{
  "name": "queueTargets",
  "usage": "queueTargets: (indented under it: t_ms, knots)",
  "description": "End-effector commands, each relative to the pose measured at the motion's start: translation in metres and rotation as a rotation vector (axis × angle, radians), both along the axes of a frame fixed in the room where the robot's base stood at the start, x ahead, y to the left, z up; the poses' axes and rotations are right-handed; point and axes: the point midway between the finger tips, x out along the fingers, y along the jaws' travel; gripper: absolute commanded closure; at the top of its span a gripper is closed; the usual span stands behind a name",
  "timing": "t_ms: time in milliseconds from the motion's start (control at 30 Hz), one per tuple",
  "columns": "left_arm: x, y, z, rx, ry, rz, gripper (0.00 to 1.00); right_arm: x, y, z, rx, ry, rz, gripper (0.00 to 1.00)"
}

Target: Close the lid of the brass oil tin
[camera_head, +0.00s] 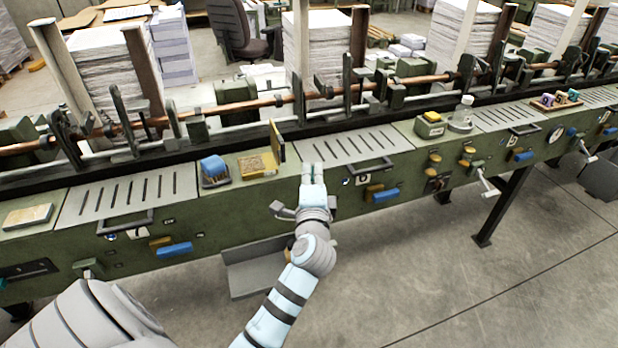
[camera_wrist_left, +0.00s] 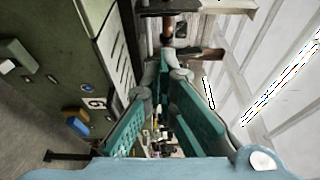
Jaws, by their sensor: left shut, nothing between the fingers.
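The brass oil tin (camera_head: 257,166) sits on the green machine ledge, left of my left gripper. Its lid (camera_head: 277,141) stands upright and open on the tin's right side. My left gripper (camera_head: 312,166) is just right of the tin and lid, over the edge of a slotted plate. Its fingers are shut and empty, apart from the lid as far as I can tell. In the left wrist view the teal fingers (camera_wrist_left: 166,62) converge, and I cannot make out the tin there. My right gripper is in neither view.
A blue sponge-like block in a dark holder (camera_head: 214,171) stands close left of the tin. A slotted plate (camera_head: 350,143) with a handle lies to the right. Copper rods and upright clamps (camera_head: 300,97) run behind the ledge.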

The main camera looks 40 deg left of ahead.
Motion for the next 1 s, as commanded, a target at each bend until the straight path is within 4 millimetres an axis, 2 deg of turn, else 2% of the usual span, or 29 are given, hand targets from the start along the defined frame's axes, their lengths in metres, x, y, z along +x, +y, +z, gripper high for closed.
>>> queueTargets:
  t_ms: [300, 433, 600, 1000]
  knots:
    - [0.056, 0.042, -0.001, 0.0, 0.0, 0.002, 1.0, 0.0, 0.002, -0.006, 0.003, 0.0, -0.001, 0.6]
    - [0.038, 0.054, 0.001, 0.0, 0.003, 0.001, 1.0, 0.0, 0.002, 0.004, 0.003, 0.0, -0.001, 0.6]
    - [0.025, 0.063, 0.0, -0.003, 0.0, -0.001, 1.0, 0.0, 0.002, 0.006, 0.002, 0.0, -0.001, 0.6]
    - [0.023, 0.063, -0.001, -0.005, 0.0, -0.002, 1.0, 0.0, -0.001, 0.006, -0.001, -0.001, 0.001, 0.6]
